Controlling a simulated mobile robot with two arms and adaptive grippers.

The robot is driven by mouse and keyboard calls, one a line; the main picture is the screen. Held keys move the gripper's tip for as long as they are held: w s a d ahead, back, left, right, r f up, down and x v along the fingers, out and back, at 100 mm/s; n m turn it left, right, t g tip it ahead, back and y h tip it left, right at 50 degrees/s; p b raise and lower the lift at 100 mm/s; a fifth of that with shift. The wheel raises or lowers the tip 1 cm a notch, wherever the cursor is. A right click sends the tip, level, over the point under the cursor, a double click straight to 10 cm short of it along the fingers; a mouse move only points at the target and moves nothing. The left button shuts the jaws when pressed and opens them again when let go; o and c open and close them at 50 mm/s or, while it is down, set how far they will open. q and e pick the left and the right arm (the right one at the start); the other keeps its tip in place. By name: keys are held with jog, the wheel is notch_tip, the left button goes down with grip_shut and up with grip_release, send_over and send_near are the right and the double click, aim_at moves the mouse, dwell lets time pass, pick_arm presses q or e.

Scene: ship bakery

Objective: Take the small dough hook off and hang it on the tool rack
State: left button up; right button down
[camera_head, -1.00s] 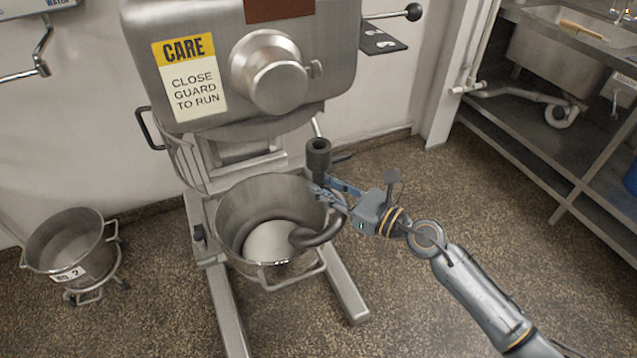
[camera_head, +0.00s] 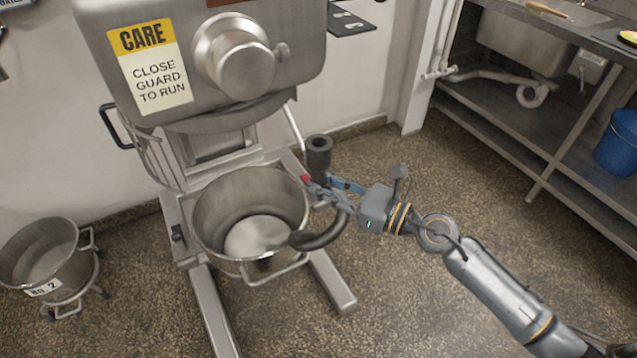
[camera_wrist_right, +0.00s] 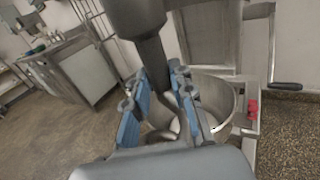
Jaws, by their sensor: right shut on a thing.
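The small dough hook is dark grey, with a hollow cylindrical top (camera_head: 319,152) and a curved lower end (camera_head: 322,238). My right gripper (camera_head: 328,186) is shut on its shank, and the hook is upright, off the mixer. Its curved end overlaps the right rim of the mixer bowl in the head view; I cannot tell whether they touch. In the right wrist view the shank (camera_wrist_right: 153,65) stands between the blue finger pads. The tool rack cannot be made out in these views. My left gripper is not in view.
The mixer (camera_head: 215,60) stands against the wall with its steel bowl (camera_head: 207,205) below the head. A second bowl marked No. 2 (camera_head: 30,262) is on the floor at left. A steel sink bench (camera_head: 500,105) and blue bucket (camera_head: 618,140) are at right. Floor between is clear.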

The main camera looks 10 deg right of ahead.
jog(key=shift+b+v, duration=0.5)
jog(key=shift+v, duration=0.65)
jog(key=shift+s+d+b, duration=0.35)
jog(key=shift+d, duration=0.05)
jog(key=shift+s+d+b, duration=0.4)
jog(key=shift+s+d, duration=0.05)
jog(key=shift+d, duration=0.05)
jog(key=b+v, duration=0.2)
jog(key=v, duration=0.1)
jog(key=shift+s+r, duration=0.1)
